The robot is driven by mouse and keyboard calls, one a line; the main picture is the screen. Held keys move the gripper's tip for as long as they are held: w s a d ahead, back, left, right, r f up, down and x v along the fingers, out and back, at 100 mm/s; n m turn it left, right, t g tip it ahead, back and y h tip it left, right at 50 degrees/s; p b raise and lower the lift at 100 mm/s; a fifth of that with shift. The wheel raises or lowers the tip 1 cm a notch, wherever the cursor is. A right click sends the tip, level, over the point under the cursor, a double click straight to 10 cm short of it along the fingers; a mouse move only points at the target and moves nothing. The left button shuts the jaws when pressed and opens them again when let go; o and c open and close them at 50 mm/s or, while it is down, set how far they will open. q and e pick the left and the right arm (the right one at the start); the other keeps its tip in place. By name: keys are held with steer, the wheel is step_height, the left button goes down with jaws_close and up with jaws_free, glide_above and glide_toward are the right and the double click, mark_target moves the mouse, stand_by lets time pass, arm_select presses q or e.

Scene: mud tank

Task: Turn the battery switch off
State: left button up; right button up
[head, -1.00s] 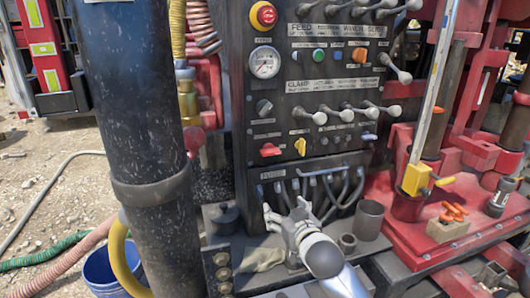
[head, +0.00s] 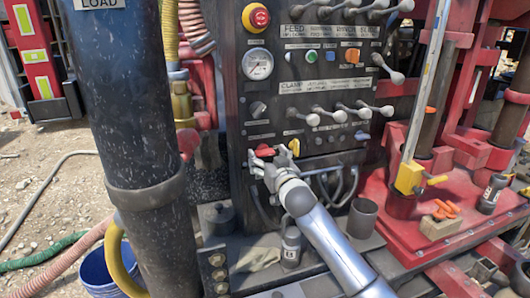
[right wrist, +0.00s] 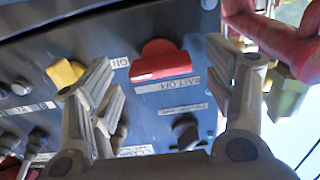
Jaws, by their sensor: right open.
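The battery switch is a red rotary knob (head: 264,150) low on the dark control panel, left of a yellow switch. In the right wrist view the red knob (right wrist: 160,62) shows upside down, with a "BATT OFF" label beside it and an "ON" label to its left. Its handle bar lies roughly crosswise. My right gripper (head: 267,161) is open in front of the panel, just below the knob in the head view. In the right wrist view its fingers (right wrist: 163,85) stand on either side of the knob, with visible gaps. My left gripper is not in view.
A yellow switch (head: 294,147) sits close to the right of the knob. A black knob (head: 257,109) is above, and black cables (head: 335,190) hang below. A thick black pipe (head: 130,110) stands at left. Grey levers (head: 345,113) stick out at right.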

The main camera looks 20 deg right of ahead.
steer(key=shift+w+a, duration=0.1)
steer(key=shift+w, duration=1.2)
steer(key=c, duration=1)
